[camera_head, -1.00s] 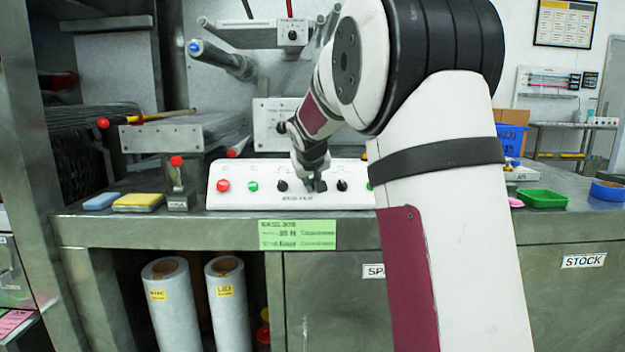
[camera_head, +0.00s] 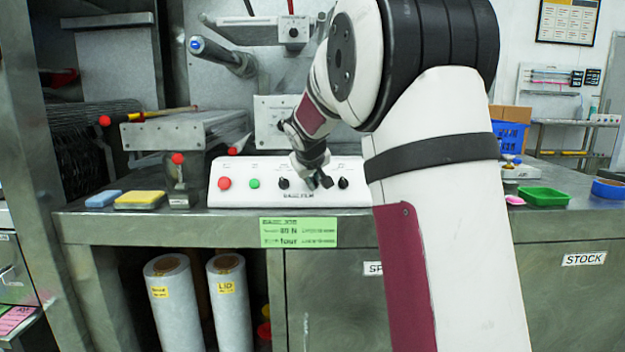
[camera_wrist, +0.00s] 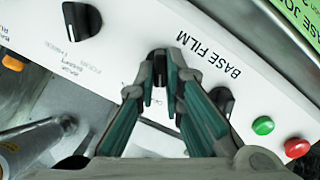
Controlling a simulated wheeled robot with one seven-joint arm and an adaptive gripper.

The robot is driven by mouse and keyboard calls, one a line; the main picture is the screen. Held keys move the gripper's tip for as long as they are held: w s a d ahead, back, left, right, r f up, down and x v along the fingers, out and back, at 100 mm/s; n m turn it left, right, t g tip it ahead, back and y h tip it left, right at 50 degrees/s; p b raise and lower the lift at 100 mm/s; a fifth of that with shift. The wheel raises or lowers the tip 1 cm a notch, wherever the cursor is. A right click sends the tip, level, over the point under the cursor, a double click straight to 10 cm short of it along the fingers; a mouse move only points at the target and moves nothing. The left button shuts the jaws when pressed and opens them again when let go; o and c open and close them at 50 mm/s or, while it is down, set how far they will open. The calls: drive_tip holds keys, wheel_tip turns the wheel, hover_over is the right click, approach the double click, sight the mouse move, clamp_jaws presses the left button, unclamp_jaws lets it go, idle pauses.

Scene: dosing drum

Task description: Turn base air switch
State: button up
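A white control panel marked BASE FILM (camera_head: 216,197) stands on the bench, with a red button (camera_head: 224,183), a green button (camera_head: 254,183) and black rotary knobs. One knob (camera_head: 283,183) is left of my gripper (camera_head: 318,183), another (camera_head: 343,183) just right of it. In the wrist view my gripper (camera_wrist: 160,65) is over the panel between one knob (camera_wrist: 82,20) and another (camera_wrist: 222,100) partly behind a finger. Its fingertips are close together around or over a dark part, possibly a middle knob. I cannot tell whether they grip it. The small labels are unreadable.
A blue sponge (camera_head: 103,199) and a yellow sponge (camera_head: 140,200) lie left of the panel. A metal block with a red-knobbed lever (camera_head: 178,160) stands close beside it. A green tray (camera_head: 543,197) is at right. My arm hides the panel's right end.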

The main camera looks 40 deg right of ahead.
drive_tip(key=o, duration=0.4)
drive_tip(key=shift+c, duration=0.2)
drive_tip(key=v, duration=1.2)
